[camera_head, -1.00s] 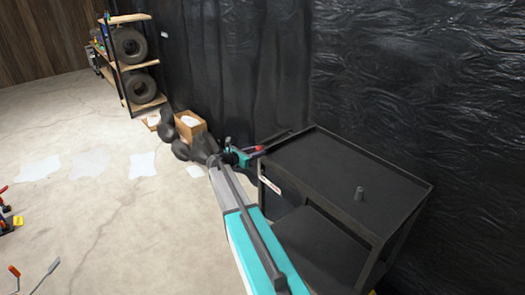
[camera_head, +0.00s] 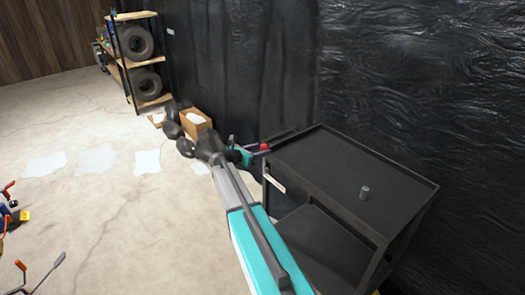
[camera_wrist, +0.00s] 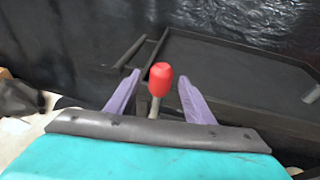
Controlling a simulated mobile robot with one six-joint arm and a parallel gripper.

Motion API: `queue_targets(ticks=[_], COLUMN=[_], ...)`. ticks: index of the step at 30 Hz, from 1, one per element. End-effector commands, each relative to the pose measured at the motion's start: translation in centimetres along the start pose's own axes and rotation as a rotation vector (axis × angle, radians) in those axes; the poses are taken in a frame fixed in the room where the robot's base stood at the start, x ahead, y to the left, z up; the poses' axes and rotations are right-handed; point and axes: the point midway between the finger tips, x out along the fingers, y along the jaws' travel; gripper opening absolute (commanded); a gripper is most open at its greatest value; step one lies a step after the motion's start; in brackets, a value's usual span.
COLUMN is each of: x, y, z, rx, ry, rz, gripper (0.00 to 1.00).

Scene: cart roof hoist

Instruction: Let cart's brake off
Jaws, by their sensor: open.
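The black cart (camera_head: 335,165) stands at the right in the head view, against the dark wall sheet. Its brake lever has a red knob (camera_wrist: 161,77) on a pale stem; the knob also shows at the cart's near left corner in the head view (camera_head: 264,147). My gripper (camera_wrist: 158,92) is open, with one purple finger on each side of the red knob. Small gaps show between the knob and both fingers. In the head view my gripper (camera_head: 256,152) is at the cart's left end. The lower part of the lever is hidden behind my gripper body.
A shelf with tyres (camera_head: 140,60) and a cardboard box (camera_head: 196,123) are along the wall at the back left. Tools with orange handles (camera_head: 20,268) are at the left edge. The floor between is mostly clear.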

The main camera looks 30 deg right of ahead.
Motion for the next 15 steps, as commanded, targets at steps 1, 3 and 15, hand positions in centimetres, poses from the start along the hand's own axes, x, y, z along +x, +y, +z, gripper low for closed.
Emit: queue_targets(ticks=[1, 3, 15], x=[-0.6, -1.4, -7.8], y=[0.0, 0.0, -0.1], z=[-0.1, -0.1, -0.2], rx=[0.000, 0.001, 0.000], ry=[0.000, -0.001, -0.001], rz=[0.002, 0.003, 0.003], gripper=[0.48, 0.48, 0.48])
